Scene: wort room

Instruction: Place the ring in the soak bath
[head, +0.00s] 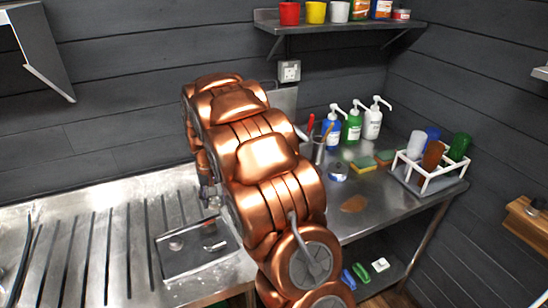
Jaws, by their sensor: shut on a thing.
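A shallow rectangular metal basin (172,270), which looks like the soak bath, is set in the steel counter left of my arm. Small dark and shiny shapes show inside it, too small to name. My gripper (210,196) hangs down just beyond the basin's far edge, mostly hidden behind my copper arm. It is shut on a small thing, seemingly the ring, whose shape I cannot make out. I cannot tell how high the gripper is above the basin.
A ribbed drainboard (95,245) lies left. Pump bottles (352,124), sponges (363,166), a small round tin (338,171) and a white rack (428,178) stand on the right counter. A shelf (330,25) with cups hangs above.

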